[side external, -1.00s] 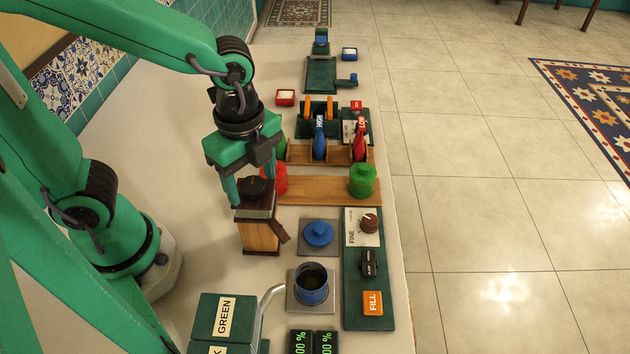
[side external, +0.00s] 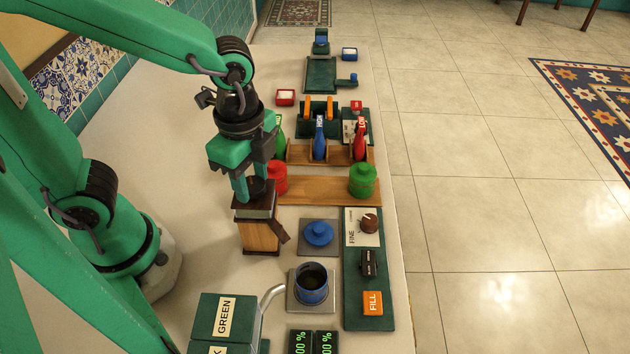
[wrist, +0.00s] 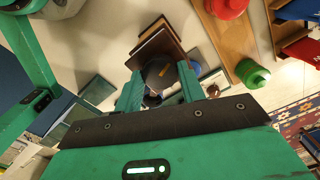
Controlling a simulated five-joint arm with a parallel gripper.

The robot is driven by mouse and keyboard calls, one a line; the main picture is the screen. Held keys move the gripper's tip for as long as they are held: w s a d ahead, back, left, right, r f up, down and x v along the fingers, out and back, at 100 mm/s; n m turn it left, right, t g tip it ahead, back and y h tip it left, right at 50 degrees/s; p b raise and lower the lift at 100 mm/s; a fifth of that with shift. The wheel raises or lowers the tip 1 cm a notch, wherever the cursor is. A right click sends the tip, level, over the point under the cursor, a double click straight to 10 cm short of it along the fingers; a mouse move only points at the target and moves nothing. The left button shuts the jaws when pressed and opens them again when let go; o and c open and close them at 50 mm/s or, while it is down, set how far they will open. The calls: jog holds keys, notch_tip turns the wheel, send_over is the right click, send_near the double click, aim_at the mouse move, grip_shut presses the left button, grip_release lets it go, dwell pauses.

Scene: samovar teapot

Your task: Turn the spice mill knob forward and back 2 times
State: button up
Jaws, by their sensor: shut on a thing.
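The spice mill (side external: 261,232) is a wooden box with a dark top, standing upright on the table in front of my arm. Its dark round knob (side external: 257,187) sits on top. My gripper (side external: 255,188) points down over the mill, with its green fingers shut on the knob from both sides. In the wrist view the knob (wrist: 158,73) shows between the two fingertips (wrist: 159,88), above the mill's dark brown top (wrist: 157,42). The fingers hide part of the knob.
A red jar (side external: 279,178) stands close behind the mill, and a green jar (side external: 362,180) stands on the wooden board (side external: 318,191). A blue lid (side external: 318,233), an open blue pot (side external: 311,284) and a control panel (side external: 368,326) lie to the right. A green box (side external: 222,318) is in front.

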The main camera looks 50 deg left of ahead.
aim_at(252, 184)
jog(key=n, duration=1.3)
jog(key=shift+n, duration=0.3)
dwell(0.3)
jog(key=o, duration=1)
jog(key=shift+c, duration=0.2)
jog(key=shift+r, duration=3.95)
